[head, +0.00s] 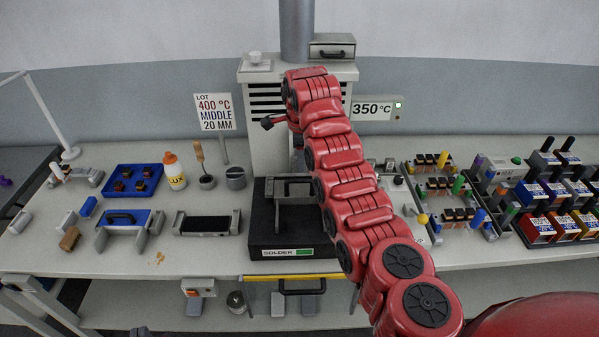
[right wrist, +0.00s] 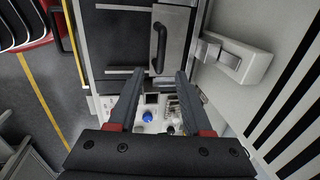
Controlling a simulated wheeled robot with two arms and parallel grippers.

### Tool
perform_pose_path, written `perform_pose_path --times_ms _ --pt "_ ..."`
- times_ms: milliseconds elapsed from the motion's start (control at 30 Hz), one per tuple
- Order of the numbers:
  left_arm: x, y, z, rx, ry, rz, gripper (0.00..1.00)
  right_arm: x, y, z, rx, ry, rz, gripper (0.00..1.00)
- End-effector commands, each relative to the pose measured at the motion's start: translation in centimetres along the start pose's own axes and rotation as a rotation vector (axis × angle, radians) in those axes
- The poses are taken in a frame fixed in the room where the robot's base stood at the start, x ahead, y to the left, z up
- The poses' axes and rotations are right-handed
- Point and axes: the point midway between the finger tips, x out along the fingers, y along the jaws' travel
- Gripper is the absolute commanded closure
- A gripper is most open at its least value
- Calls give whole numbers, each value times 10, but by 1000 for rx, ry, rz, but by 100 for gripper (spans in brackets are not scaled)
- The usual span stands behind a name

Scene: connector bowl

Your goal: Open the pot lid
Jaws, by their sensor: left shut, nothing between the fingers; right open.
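The solder pot is a black block (head: 258,225) labelled SOLDER on the bench, in the middle of the head view. A grey plate (head: 290,183) stands over it, partly hidden by my red right arm. The right wrist view shows a grey plate (right wrist: 176,25) with a black bar handle (right wrist: 158,48), which looks like the lid. My right gripper (right wrist: 158,75) is open and empty, its fingertips below the handle in that picture; contact is not visible. In the head view my arm mostly hides it. My left gripper (head: 140,331) barely shows at the bottom edge, shut and away from the pot.
A white vented tower (head: 268,137) stands behind the pot. A blue fixture (head: 127,219), a blue tray (head: 150,190) and an orange bottle (head: 174,172) are on the left. Connector racks and colored bins (head: 537,228) crowd the right. Bench space in front of the left items is mostly free.

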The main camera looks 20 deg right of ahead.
Motion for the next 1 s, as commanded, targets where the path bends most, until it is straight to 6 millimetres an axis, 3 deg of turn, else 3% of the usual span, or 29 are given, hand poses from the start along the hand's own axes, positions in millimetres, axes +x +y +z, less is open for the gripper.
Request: perform_pose_path --times_ms 100,300,633,1000 --pt "17 -1 -3 0 0 0 100 24 0 0 -1 -1 3 50" --pt "28 -1 -5 0 0 0 100 64 0 2 -4 0 3 50" --pt "32 -2 -5 0 0 0 100 87 -1 1 -3 0 -1 50" --pt "32 -2 -5 0 0 0 100 90 -2 2 -2 -3 -5 50"
